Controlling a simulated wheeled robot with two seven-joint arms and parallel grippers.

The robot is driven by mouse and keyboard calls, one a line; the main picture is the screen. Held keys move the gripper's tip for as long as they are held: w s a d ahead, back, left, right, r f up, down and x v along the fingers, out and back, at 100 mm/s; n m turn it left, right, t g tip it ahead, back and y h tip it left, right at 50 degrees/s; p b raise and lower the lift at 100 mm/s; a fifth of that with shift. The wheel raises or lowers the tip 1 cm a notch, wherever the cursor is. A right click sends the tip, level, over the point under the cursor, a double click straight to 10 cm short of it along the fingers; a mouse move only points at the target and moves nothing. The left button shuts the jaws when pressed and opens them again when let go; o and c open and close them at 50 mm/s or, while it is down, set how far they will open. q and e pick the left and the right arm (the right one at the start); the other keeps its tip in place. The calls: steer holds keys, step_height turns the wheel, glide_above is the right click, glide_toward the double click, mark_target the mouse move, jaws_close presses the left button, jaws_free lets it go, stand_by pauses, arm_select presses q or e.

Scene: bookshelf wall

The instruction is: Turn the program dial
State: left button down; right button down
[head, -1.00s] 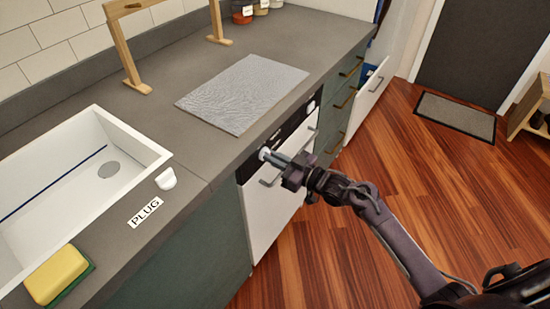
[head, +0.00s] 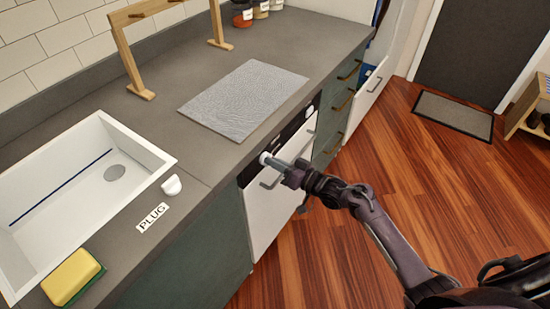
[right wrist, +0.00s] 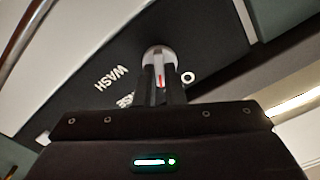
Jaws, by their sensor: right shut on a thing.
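The program dial (head: 264,157) is a small white round knob on the black control strip of the white-fronted appliance under the counter. In the right wrist view the dial (right wrist: 158,53) shows a red mark, with the printed word WASH, a partly hidden word and a round white symbol around it. My right gripper (head: 273,162) reaches in from the lower right and is shut on the dial, one finger on each side. Its dark fingers (right wrist: 161,88) hide the dial's lower part in the wrist view. My left gripper is not in view.
A bar handle (head: 270,182) sits just below the dial on the appliance front (head: 285,190). The counter edge overhangs above. A sink (head: 145,150), plug (head: 172,185) and sponge (head: 72,277) are at left, with a grey mat (head: 245,98) above.

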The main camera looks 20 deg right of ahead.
steer(key=m+p, duration=0.2)
steer(key=m, duration=0.3)
steer(key=m+p, duration=0.2)
steer(key=m, duration=0.4)
steer(key=m+p, duration=0.2)
steer(key=m, duration=0.4)
steer(key=shift+f, duration=0.25)
steer(key=shift+m, duration=0.4)
steer(key=c, duration=1.5)
jaws_free()
steer(key=shift+d, duration=0.1)
steer(key=p+v, duration=0.1)
steer(key=v, duration=0.6)
steer(key=shift+s+d, duration=0.25)
